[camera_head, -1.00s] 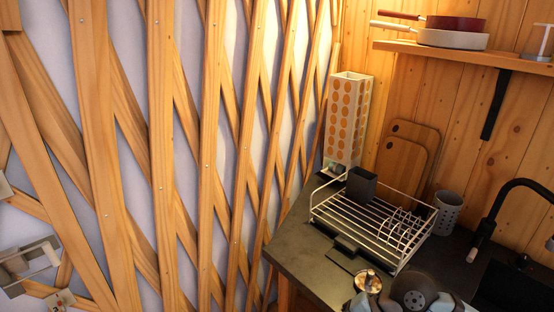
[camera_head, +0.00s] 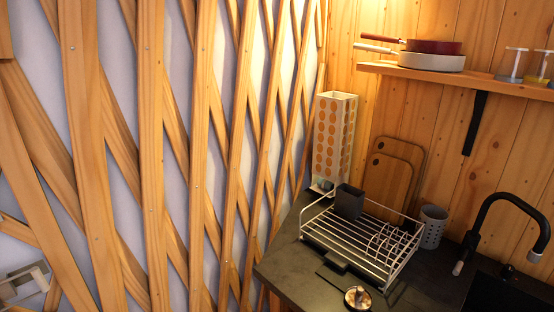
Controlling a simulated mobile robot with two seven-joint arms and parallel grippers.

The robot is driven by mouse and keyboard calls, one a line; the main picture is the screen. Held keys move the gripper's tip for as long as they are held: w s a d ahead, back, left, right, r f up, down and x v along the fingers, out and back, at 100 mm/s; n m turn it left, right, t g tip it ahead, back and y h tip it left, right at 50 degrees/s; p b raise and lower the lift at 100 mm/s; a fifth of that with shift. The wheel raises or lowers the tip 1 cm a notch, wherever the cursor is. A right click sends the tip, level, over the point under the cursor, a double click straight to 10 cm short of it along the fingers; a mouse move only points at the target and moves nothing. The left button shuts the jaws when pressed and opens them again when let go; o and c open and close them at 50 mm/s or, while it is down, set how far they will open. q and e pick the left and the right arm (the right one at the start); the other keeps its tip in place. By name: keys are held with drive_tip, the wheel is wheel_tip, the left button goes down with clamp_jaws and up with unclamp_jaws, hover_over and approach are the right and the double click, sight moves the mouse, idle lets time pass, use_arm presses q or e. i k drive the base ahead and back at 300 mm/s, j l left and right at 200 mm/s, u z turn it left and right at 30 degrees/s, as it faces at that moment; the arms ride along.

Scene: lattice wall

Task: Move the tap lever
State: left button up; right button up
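The black tap (camera_head: 488,203) stands at the far right of the counter, beside the dark sink. Its arched neck rises and bends over to the right, with a short end pointing down over the sink. A small part with a pale tip (camera_head: 458,268) sits low on its left side; it looks like the lever, but I cannot tell for certain.
A wire dish rack (camera_head: 345,238) with a dark cup (camera_head: 349,202) stands on the dark counter (camera_head: 283,265). A grey perforated holder (camera_head: 432,227) stands between rack and tap. Cutting boards (camera_head: 390,185) lean on the wall. A shelf (camera_head: 440,75) holds pans. Wooden lattice (camera_head: 152,150) fills the left.

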sight(459, 264)
drive_tip(key=z, duration=1.35)
drive_tip(key=j+z, duration=0.25)
drive_tip(key=k+j+z, duration=0.1)
drive_tip(key=z, duration=0.15)
